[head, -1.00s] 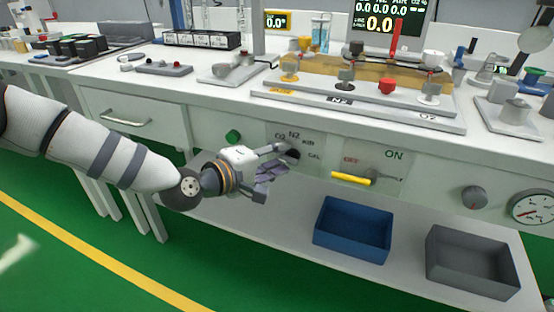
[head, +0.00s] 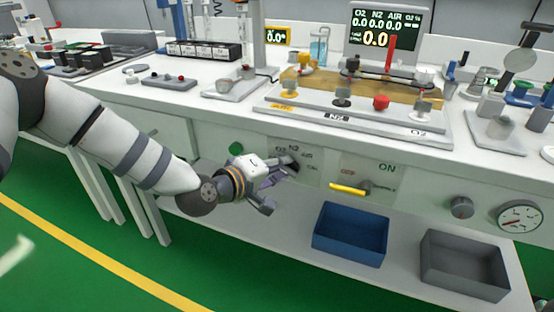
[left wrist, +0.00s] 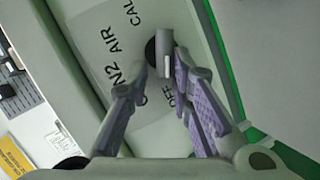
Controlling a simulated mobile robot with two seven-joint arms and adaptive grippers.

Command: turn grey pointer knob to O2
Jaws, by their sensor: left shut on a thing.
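The grey pointer knob (left wrist: 164,56) with its dark round base is on a pale panel on the bench front. In the left wrist view it stands between my left gripper's fingertips (left wrist: 161,72), which are closed on it. In the head view my left gripper (head: 282,180) reaches the knob panel (head: 312,170) from the left and hides most of the knob. The labels O2, N2 and AIR show above the gripper. In the wrist view N2, AIR and CAL are readable, and O2 is partly covered by a finger. I cannot tell which label the pointer faces. My right gripper is not in view.
A green button (head: 236,148) is to the left. A blue bin (head: 350,234) and a grey bin (head: 464,264) stand on the lower shelf. A gauge (head: 519,216) is far right.

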